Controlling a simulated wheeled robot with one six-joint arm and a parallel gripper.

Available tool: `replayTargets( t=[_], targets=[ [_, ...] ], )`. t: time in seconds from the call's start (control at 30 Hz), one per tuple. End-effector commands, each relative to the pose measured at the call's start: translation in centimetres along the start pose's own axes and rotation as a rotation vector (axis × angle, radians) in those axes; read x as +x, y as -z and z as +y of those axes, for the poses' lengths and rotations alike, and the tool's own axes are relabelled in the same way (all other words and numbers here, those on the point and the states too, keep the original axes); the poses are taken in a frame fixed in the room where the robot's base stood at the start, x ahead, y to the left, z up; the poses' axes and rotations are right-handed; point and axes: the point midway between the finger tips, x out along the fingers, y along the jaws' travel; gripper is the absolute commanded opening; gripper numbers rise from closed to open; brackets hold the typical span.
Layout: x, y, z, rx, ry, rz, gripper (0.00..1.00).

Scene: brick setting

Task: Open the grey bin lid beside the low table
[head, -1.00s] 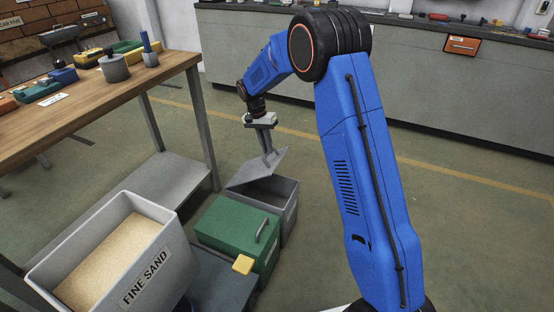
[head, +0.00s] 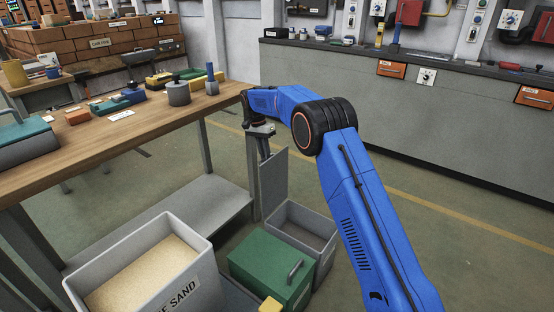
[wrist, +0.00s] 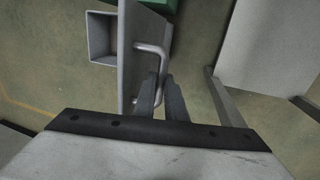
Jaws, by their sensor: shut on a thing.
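The grey bin (head: 301,232) stands on the floor behind the green box, right of the wooden table. Its grey lid (head: 274,184) stands about upright at the bin's left side, and the bin's inside shows. My gripper (head: 264,152) is at the lid's upper part, on its left face. In the wrist view, my gripper (wrist: 160,98) is shut on the lid's bent metal handle (wrist: 152,48). The lid (wrist: 126,55) shows nearly edge-on there, with the open bin (wrist: 102,38) beyond it.
A green box (head: 270,265) with a handle stands in front of the bin. A sand-filled grey container (head: 190,225) is at the front left. The wooden table (head: 130,127) and its leg (head: 252,175) are close left of the lid. Floor right of my arm is clear.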

Motion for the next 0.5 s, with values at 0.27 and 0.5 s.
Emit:
replayTargets(
  t=[0.27, 0.5],
  targets=[
    [0.7, -0.2, -3.1, -0.003, -0.006, -0.004, 0.00],
    [0.7, -0.2, -4.1, -0.002, -0.006, -0.004, 0.00]
  ],
)
